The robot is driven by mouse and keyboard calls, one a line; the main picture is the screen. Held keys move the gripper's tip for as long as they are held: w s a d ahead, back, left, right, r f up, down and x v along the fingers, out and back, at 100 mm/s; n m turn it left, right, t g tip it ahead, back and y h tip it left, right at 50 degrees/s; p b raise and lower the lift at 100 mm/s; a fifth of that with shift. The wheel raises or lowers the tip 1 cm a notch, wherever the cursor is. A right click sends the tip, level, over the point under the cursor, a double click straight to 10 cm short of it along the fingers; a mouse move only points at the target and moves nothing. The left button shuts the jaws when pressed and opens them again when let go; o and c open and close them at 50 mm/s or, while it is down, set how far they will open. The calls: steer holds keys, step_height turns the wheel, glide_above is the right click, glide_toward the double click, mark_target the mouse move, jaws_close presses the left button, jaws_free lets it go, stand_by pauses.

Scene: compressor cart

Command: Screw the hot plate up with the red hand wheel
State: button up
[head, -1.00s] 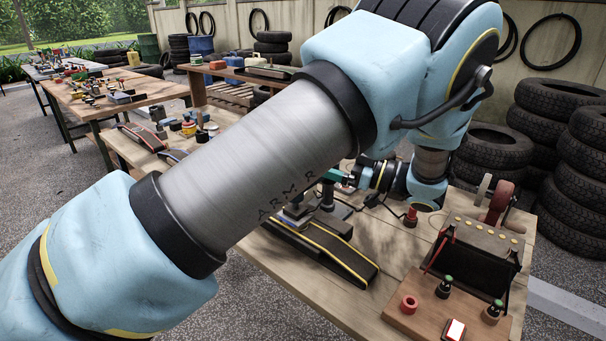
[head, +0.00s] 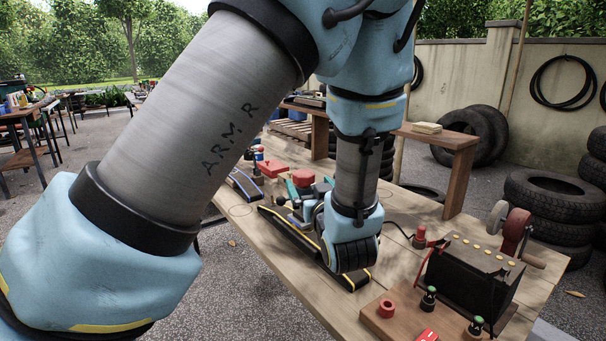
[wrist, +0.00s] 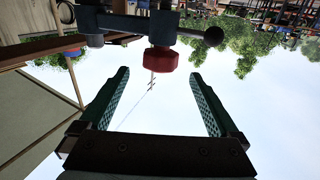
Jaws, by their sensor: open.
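In the wrist view the red hand wheel (wrist: 163,60) is a faceted red knob at top centre. It is on a dark mechanism with a ball-ended bar (wrist: 205,35). My gripper (wrist: 159,74) is open, with its two teal fingers apart. The wheel appears beyond the fingertips, roughly centred between them, with nothing held. In the head view a red round top (head: 305,178), apparently the same wheel, shows just left of my wrist, which hides most of the gripper and mechanism. I cannot make out the hot plate clearly.
A black, yellow-edged ramp (head: 290,232) lies close under my wrist. Other red items (head: 272,168) stand farther back.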

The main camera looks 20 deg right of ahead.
mark_target(296, 170)
steer(key=w, duration=0.3)
steer(key=w+d+p, duration=0.1)
steer(key=w, duration=0.2)
steer(key=w+d+p, duration=0.1)
steer(key=w, duration=0.2)
steer(key=shift+w, duration=0.2)
steer(key=shift+a, duration=0.1)
steer(key=c, duration=1.4)
steer(key=shift+y, duration=0.3)
steer(key=shift+a+r+n+y, duration=0.1)
steer(key=shift+a+n+y, duration=0.05)
steer(key=shift+n+y, duration=0.85)
steer(key=shift+a+n+y, duration=0.25)
steer(key=shift+n+y, duration=0.4)
steer(key=shift+y, duration=0.5)
steer(key=shift+a+n+y, duration=0.2)
steer(key=shift+n+y, duration=0.45)
steer(key=shift+y, duration=0.5)
